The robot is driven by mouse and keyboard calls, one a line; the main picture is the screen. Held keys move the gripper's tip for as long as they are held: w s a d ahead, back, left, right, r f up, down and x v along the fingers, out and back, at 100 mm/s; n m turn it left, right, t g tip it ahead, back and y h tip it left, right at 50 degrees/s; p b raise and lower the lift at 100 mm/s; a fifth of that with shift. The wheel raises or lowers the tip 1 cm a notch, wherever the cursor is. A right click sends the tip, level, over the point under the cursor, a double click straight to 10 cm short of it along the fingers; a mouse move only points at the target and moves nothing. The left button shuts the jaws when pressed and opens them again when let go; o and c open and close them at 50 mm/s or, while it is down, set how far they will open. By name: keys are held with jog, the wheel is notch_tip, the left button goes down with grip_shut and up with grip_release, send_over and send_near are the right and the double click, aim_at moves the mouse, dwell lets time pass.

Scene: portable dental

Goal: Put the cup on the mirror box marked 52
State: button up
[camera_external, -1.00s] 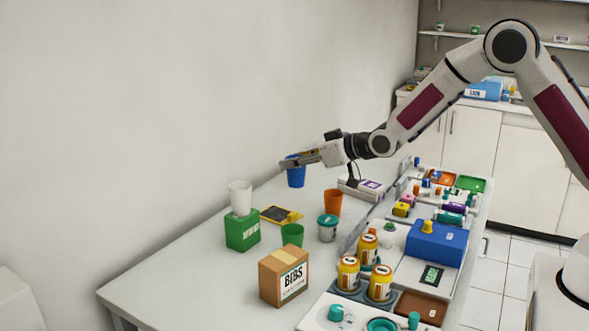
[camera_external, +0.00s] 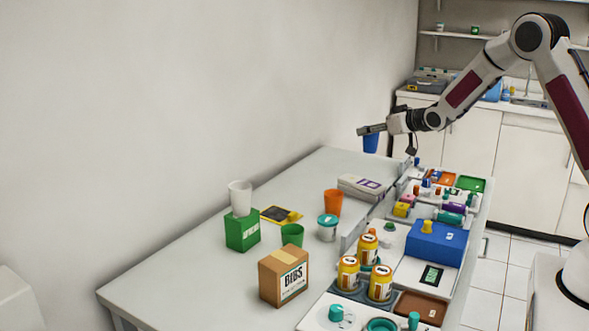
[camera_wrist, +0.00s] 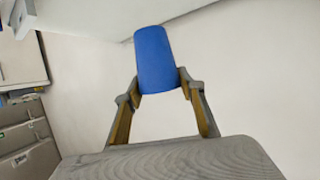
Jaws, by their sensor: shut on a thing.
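My gripper (camera_external: 371,130) is shut on a blue cup (camera_external: 371,143) and holds it in the air above the far end of the table. In the wrist view the blue cup (camera_wrist: 156,60) sits between the two fingertips (camera_wrist: 160,90). A white box with a purple mark (camera_external: 364,187) lies flat on the table below and a little left of the cup; its number is too small to read. I cannot tell whether it is the mirror box marked 52.
An orange cup (camera_external: 333,201), a green cup (camera_external: 292,235), a lidded jar (camera_external: 327,228) and a white cup (camera_external: 240,197) on a green box (camera_external: 242,232) stand on the table (camera_external: 190,265). A cardboard box (camera_external: 284,275) is nearer. Trays with several items line the right side.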

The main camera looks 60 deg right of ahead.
aim_at(376, 150)
jog(key=shift+s+f, duration=0.3)
jog(key=shift+s, duration=0.15)
jog(key=shift+f, duration=3.15)
jog(key=shift+f, duration=1.85)
jog(key=shift+f, duration=0.15)
jog(key=o, duration=0.8)
